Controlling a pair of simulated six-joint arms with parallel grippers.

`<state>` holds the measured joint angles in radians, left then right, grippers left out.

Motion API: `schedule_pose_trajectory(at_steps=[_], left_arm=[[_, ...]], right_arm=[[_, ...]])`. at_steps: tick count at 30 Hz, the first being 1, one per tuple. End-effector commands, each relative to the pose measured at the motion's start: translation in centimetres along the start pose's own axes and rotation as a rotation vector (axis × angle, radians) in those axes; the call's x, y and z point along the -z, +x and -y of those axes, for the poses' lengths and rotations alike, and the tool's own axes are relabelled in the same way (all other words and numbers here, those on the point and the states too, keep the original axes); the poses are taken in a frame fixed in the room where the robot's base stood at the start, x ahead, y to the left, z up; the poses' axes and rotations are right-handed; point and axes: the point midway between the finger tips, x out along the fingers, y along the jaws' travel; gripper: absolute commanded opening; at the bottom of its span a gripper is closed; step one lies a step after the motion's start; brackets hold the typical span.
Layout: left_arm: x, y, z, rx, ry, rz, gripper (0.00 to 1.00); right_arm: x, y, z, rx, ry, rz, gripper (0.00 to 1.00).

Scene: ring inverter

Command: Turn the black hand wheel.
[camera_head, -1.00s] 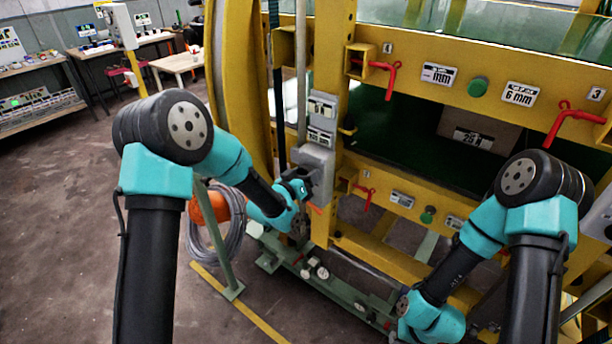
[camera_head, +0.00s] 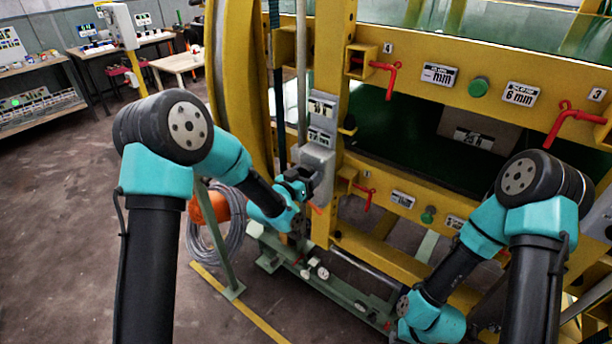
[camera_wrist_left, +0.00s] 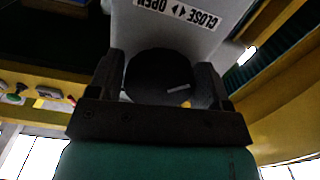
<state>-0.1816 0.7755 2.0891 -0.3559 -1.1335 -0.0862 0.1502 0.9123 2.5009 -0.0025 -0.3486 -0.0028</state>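The black hand wheel (camera_wrist_left: 155,78) is a dark round knob with a short pale mark on its face, seen close up in the left wrist view. It sits below an upside-down OPEN/CLOSE label (camera_wrist_left: 178,12) on a grey housing, also in the head view (camera_head: 317,160). My left gripper (camera_wrist_left: 160,85) has one finger on each side of the wheel; it also shows in the head view (camera_head: 300,183), at the housing. The fingers look very close to the wheel's rim, but firm contact cannot be told. My right gripper's fingers are not visible.
A yellow frame (camera_head: 345,60) stands around the housing, with red handles (camera_head: 378,67) to the right. A coiled grey hose (camera_head: 215,235) and a green post stand to the left of the housing. The floor (camera_head: 70,220) at the left is clear.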

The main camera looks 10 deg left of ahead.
Motion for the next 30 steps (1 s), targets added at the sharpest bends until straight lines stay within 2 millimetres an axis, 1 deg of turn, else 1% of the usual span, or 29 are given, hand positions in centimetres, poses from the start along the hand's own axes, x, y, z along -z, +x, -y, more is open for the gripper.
schedule_pose_trajectory(at_steps=[1, 5, 6, 13, 17, 20, 23, 30], left_arm=[[0.0, 0.0, 0.0, 0.0, 0.0, 0.0, 0.77], [0.0, 0.0, 0.0, 0.0, 0.0, 0.0, 0.89], [0.0, 0.0, 0.0, 0.0, 0.0, 0.0, 0.91], [0.0, 0.0, 0.0, 0.0, -0.001, 0.0, 0.91], [0.0, -0.6, 0.0, 0.0, -0.001, 0.001, 0.91], [0.0, -1.5, 0.0, 0.0, -0.001, 0.002, 0.91], [0.0, -2.9, 0.0, 0.0, 0.0, 0.001, 0.91], [0.0, -7.5, 0.1, 0.001, -0.002, 0.002, 0.91]], right_arm=[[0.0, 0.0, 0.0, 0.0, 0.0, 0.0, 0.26], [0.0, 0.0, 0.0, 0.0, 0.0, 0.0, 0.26], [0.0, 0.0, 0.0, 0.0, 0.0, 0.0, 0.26], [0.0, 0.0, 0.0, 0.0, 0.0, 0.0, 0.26], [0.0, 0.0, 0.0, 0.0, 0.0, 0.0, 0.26], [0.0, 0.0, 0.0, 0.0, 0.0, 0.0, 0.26], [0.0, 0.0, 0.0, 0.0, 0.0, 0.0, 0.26], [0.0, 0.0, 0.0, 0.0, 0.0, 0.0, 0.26]])
